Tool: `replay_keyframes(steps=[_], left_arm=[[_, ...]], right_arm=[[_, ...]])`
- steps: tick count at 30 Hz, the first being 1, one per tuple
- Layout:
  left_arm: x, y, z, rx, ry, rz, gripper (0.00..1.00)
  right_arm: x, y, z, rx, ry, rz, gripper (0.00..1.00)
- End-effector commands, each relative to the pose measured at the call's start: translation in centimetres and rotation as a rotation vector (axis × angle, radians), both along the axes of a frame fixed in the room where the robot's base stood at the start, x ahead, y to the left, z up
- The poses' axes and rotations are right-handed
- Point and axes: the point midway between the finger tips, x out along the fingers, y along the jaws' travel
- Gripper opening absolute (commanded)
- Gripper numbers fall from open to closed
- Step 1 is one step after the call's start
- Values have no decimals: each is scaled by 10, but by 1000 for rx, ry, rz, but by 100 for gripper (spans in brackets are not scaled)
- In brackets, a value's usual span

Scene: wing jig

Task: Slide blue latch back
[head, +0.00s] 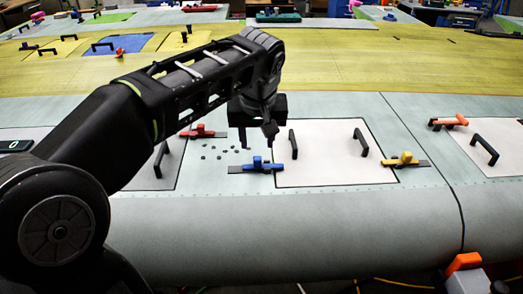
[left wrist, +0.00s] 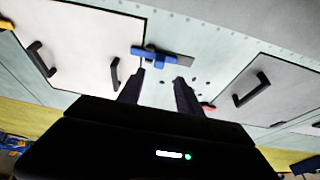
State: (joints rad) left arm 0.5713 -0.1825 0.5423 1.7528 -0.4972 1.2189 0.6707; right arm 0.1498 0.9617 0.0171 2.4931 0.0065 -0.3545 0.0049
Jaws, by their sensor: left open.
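The blue latch (head: 260,164) sits on a dark track on the pale wing skin, at the left edge of a white panel (head: 335,165). Its right end reaches the panel edge. In the left wrist view the blue latch (left wrist: 155,54) lies just beyond the fingertips, with the dark track showing to its right. My left gripper (head: 257,145) points down, open and empty, above and just behind the latch. In the left wrist view the left gripper (left wrist: 161,75) shows two dark spread fingers, the left one close to the latch. Whether it touches cannot be told. My right gripper is not in view.
A red latch (head: 203,132) stands behind left, near several small dark fasteners (head: 222,152). A yellow latch (head: 402,160) is at the panel's right edge. Black handles (head: 361,141) rise from the panels. An orange latch (head: 449,122) is farther right. The front wing skin is clear.

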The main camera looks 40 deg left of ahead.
Motion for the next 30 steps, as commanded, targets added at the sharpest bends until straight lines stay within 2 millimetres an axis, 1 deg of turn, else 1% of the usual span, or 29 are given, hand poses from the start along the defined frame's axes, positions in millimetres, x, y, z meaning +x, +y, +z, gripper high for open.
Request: replay_keyframes(steps=[5,8,11,18,21,24,30], left_arm=[[1,1,-3,-1,2,0,42],[3,2,-9,-1,2,-1,42],[7,5,-21,-2,3,-1,42],[18,14,-56,-2,5,-1,42],[22,16,-66,-2,3,-1,42],[24,17,-71,-2,1,-1,42],[24,18,-73,0,0,-1,42]], right_arm=[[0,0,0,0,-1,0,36],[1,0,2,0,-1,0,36],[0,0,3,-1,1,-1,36],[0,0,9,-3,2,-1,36],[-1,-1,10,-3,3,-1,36],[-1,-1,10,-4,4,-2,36],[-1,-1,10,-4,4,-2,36]])
